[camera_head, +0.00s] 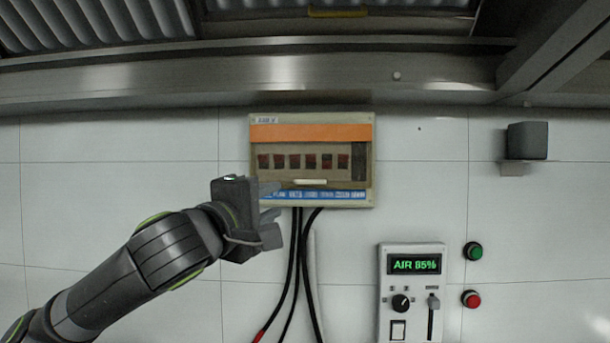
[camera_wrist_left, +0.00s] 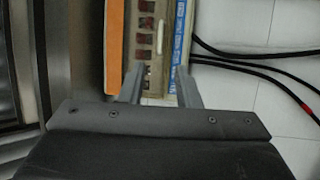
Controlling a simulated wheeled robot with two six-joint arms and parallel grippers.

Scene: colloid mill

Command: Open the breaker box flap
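The breaker box (camera_head: 312,133) hangs on the white tiled wall, with an orange band on top, a blue label strip below and several dark red breakers behind its flap (camera_head: 312,170). The flap is down over the breakers and has a pale handle (camera_head: 311,182) at its lower edge. My left gripper (camera_head: 270,202) is at the box's lower left corner, fingers apart and empty. In the left wrist view its two fingers (camera_wrist_left: 158,88) point at the box, with the handle (camera_wrist_left: 159,54) ahead between them. Contact with the handle does not show. My right gripper is out of view.
Black cables (camera_head: 293,260) run down from the box's underside. An AIR 85% control panel (camera_head: 412,290) is at lower right, with a green button (camera_head: 473,251) and a red button (camera_head: 471,298) beside it. A metal ledge (camera_head: 200,85) runs above the box.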

